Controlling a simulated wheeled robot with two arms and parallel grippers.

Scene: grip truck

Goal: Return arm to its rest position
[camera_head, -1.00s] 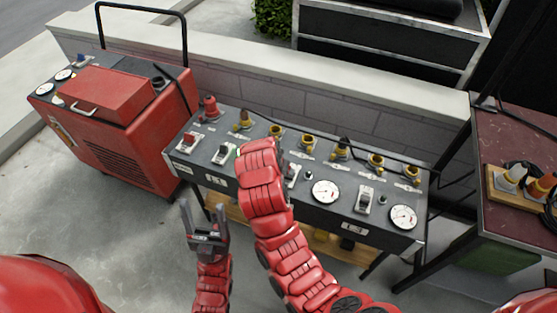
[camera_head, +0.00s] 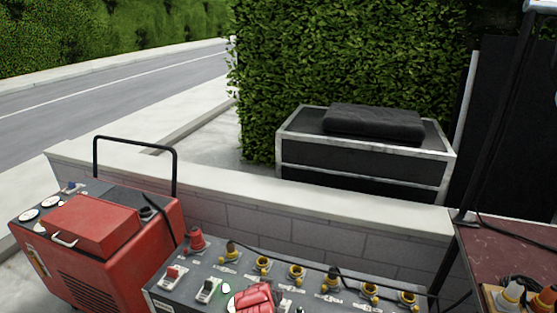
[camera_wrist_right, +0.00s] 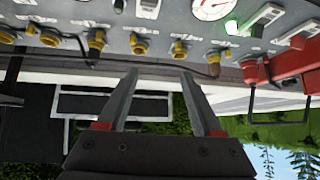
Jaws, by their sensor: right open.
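The control panel (camera_head: 190,292) with switches, gauges and yellow-ringed sockets is at the bottom of the head view. A red segment of my right arm (camera_head: 255,298) covers part of its front. My right gripper (camera_wrist_right: 158,75) is open and empty in the right wrist view. Its fingers point towards the panel (camera_wrist_right: 115,22), which appears upside down at the top; I cannot tell the exact gap. A small green light (camera_head: 226,288) glows beside a switch (camera_head: 208,290) and also shows in the wrist view (camera_wrist_right: 232,27). My left gripper is out of view.
A red generator (camera_head: 110,255) with a black handle stands left of the panel. A low block wall (camera_head: 260,225) runs behind both. A dark red table (camera_head: 510,250) with cone-shaped plugs is at the right. A black case (camera_head: 360,160) and a hedge are beyond the wall.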

